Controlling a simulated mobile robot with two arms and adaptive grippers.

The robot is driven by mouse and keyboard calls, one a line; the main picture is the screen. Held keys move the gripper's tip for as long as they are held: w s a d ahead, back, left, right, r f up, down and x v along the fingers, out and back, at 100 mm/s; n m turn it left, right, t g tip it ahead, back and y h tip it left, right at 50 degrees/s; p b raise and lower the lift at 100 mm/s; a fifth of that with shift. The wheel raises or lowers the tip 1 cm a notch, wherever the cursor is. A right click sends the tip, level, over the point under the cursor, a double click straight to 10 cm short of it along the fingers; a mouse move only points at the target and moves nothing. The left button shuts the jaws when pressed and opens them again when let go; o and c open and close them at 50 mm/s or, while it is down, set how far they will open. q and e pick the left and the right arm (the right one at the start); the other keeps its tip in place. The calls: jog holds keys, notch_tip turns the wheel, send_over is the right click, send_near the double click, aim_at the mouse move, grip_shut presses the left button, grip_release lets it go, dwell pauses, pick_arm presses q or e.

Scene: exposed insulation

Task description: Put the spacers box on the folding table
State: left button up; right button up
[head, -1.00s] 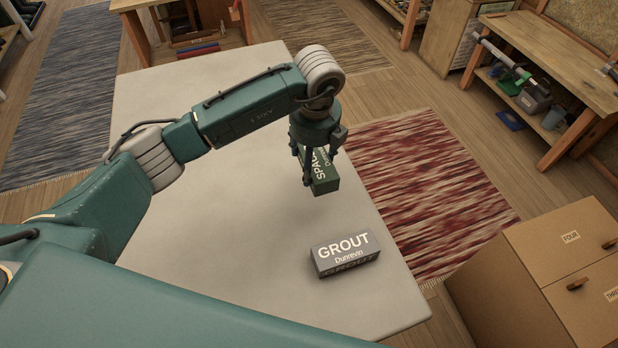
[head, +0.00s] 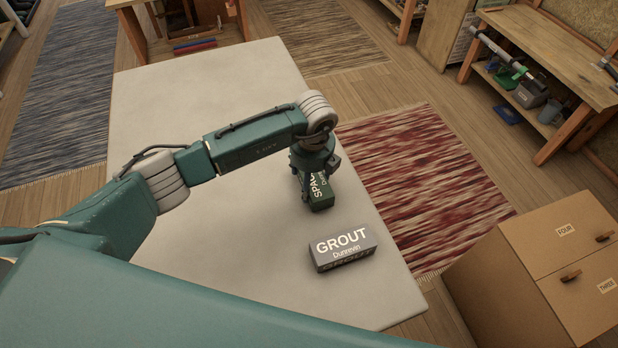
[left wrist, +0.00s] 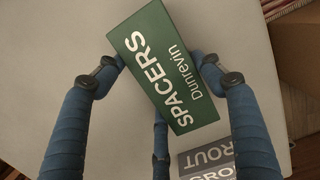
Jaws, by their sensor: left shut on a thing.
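The green spacers box (head: 320,200) is at my left gripper (head: 316,184), over the right part of the pale folding table (head: 215,260). In the left wrist view the spacers box (left wrist: 165,68) sits between the fingers of my left gripper (left wrist: 163,80), which is shut on it. Its label faces the wrist camera. The box is on or just above the tabletop; I cannot tell which. My right gripper is not in view.
A grey grout box (head: 342,248) lies on the table just nearer than the spacers box; it also shows in the left wrist view (left wrist: 207,160). A brown drawer cabinet (head: 540,265) stands at the right. The far tabletop is clear.

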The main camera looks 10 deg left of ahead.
aim_at(311, 183)
pick_arm(q)
jog(key=o, duration=1.2)
jog(key=shift+r, duration=0.45)
notch_tip(311, 183, up, 11)
jog(key=s+b, duration=0.1)
jog(key=b, duration=0.1)
jog(key=shift+d, duration=0.35)
jog(key=shift+s+d, duration=0.1)
jog(key=shift+s, duration=0.1)
